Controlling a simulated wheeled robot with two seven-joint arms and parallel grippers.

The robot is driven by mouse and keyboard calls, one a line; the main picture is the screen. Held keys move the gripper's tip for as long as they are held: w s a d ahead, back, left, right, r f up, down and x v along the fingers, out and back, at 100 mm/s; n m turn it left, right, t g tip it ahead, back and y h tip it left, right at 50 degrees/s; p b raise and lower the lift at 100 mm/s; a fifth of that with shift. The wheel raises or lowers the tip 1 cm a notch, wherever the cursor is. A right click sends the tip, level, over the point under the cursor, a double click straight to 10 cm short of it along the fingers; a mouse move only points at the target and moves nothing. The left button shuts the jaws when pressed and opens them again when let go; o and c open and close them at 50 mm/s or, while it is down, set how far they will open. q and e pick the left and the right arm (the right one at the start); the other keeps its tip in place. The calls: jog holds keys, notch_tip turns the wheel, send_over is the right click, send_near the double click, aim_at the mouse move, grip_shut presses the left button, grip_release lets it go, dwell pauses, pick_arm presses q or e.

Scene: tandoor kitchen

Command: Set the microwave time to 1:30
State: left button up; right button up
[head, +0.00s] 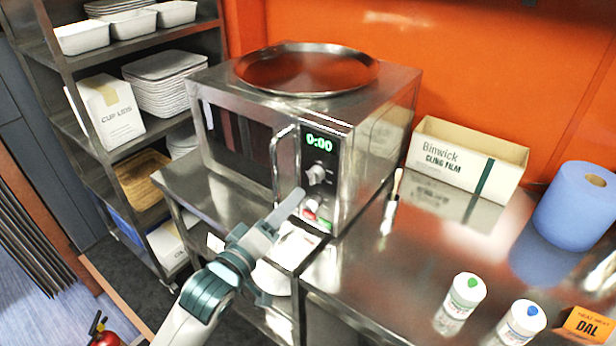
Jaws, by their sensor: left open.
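The microwave (255,128) is a steel box on the steel counter, with its door shut. Its green display (319,142) reads 0:00. Below the display is a round knob (316,175), and under that are a red and a green button (317,215), partly hidden by my gripper. My left gripper (285,222) is open and empty, in front of the lower part of the control panel. I cannot tell whether it touches the panel. My right gripper is not in view.
A round steel tray (307,68) lies on the microwave. A cling film box (467,158), a blue roll (577,206), a brush (391,203) and two white shakers (461,297) stand on the counter to the right. A shelf rack (62,64) is at the left.

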aim_at(311, 179)
pick_arm(q)
jog(key=p+x, duration=0.2)
jog(key=x, duration=0.7)
jog(key=shift+w+d, duration=0.2)
jog(key=shift+w, duration=0.05)
jog(key=c, duration=1)
